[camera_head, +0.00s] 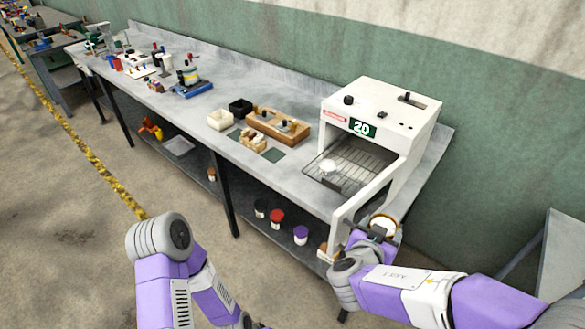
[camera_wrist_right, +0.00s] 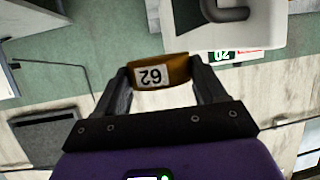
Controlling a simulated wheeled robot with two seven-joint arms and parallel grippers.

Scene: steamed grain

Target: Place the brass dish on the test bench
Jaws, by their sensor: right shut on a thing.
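My right gripper (camera_head: 384,228) is shut on the brass dish (camera_head: 384,220), which has a brassy rim and a pale inside. It holds the dish just in front of the white machine's right side. In the right wrist view the right gripper (camera_wrist_right: 165,80) has its fingers on either side of the brass dish (camera_wrist_right: 178,68), which carries a white label reading 62, seen upside down. The long grey bench (camera_head: 290,190) runs along the wall to the left of the gripper; I cannot tell if it is the test bench. My left gripper is not in view.
A wooden block (camera_head: 277,128), small trays and tools lie further left. Several lidded pots stand on the lower shelf.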

